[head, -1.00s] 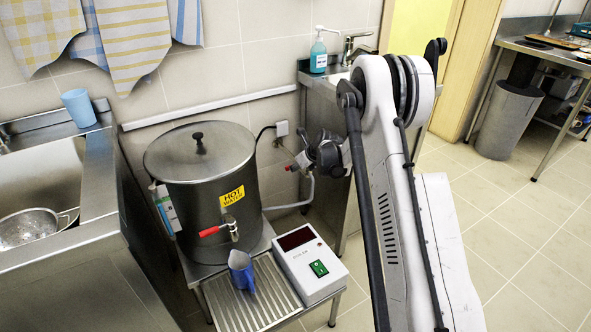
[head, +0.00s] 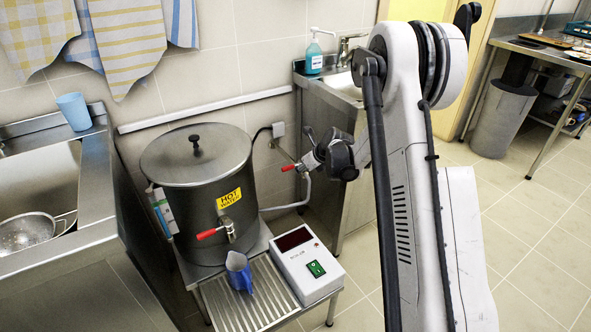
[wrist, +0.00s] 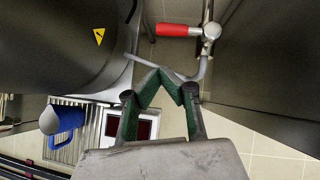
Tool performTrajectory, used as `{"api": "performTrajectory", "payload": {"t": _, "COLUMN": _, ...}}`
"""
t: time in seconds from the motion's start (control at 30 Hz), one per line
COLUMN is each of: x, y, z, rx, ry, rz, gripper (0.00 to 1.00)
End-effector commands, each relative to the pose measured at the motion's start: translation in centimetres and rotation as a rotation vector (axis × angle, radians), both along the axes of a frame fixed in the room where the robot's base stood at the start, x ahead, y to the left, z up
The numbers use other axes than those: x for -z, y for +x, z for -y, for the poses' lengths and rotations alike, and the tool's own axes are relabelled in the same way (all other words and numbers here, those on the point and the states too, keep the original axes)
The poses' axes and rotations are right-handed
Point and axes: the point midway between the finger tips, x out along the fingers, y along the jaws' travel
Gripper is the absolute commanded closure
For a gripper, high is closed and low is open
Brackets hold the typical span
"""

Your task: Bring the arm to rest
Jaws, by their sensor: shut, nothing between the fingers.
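My gripper (wrist: 160,75) is shut and empty, its green-padded fingertips meeting in the wrist view. In the head view, my arm folds at the elbow and its dark wrist end hangs to the right of the steel stockpot (head: 197,200), near the wall. The fingers are hard to make out there. A red-handled wall valve (wrist: 180,31) is beyond the fingertips in the wrist view; its red handle also shows in the head view (head: 288,168). I cannot tell the gap between valve and gripper.
A blue jug (head: 239,272) stands on the slatted stand (head: 232,308), below the stockpot's red-handled tap (head: 212,232). A white scale (head: 307,268) is beside it. A steel sink counter (head: 105,235) is at left, a hand basin (head: 340,85) behind my arm.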

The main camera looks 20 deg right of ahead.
Motion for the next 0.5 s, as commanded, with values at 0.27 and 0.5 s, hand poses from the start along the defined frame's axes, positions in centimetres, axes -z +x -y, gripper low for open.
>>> {"api": "performTrajectory", "payload": {"t": 0.27, "x": -3.5, "y": -2.7, "z": 0.6, "rx": 0.001, "ry": 0.0, "rz": 0.0, "gripper": 1.0}}
{"api": "performTrajectory", "payload": {"t": 0.5, "x": -4.2, "y": -3.4, "z": 0.7, "rx": 0.0, "ry": 0.0, "rz": 0.0, "gripper": 1.0}}
